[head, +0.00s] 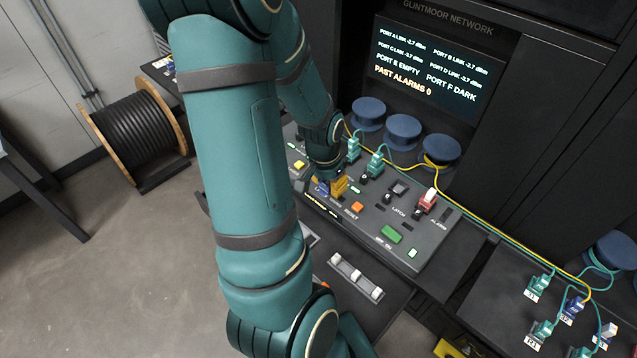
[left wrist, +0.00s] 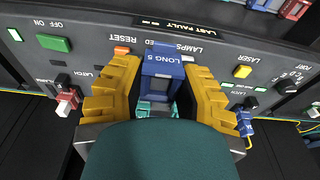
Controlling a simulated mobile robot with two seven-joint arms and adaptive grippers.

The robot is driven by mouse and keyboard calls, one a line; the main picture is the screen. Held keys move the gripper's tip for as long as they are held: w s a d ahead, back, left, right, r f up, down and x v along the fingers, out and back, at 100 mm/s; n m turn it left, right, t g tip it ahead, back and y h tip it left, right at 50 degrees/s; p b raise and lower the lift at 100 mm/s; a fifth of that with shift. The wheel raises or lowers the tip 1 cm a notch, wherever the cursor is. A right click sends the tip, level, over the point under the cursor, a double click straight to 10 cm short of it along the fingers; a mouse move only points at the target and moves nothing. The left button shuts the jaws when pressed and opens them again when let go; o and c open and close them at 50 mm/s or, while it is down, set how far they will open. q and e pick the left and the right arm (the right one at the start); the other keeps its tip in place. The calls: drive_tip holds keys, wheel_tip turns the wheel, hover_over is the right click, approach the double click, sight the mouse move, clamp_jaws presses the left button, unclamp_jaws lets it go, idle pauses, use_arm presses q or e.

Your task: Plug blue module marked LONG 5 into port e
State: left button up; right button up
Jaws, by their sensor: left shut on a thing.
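My left gripper (head: 337,187) is shut on the blue module marked LONG 5 (left wrist: 160,70). In the left wrist view its two yellow stepped fingers (left wrist: 158,92) stand on either side of the module. The module also shows in the head view as a small blue patch (head: 321,190) at the front of the sloped console. It is over the console near the RESET and LAMPS labels; whether it touches the console is unclear. Port e itself cannot be picked out, but the screen (head: 430,70) reads PORT E EMPTY. A yellow piece at the bottom edge may be my right gripper (head: 454,349), mostly cut off.
The console (head: 420,225) carries buttons, switches and a red-and-white lever (head: 427,200). Teal plugs (head: 375,163) with cables stand behind my gripper. Blue spools (head: 403,131) sit at the back. More labelled modules (head: 541,287) stand on the right-hand surface. A cable reel (head: 135,130) stands on the floor.

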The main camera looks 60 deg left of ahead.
use_arm(q)
drive_tip(key=shift+w+d, duration=1.15)
drive_tip(key=shift+w, duration=4.85)
hover_over(400, 188)
drive_tip(key=shift+s+d+f+p, duration=0.1)
drive_tip(key=shift+s+f+p, duration=0.1)
drive_tip(key=shift+f+p, duration=0.15)
drive_tip(key=shift+f+b, duration=2.35)
drive_tip(key=shift+f, duration=0.45)
drive_tip(key=shift+f+b, duration=0.45)
drive_tip(key=shift+b, duration=0.15)
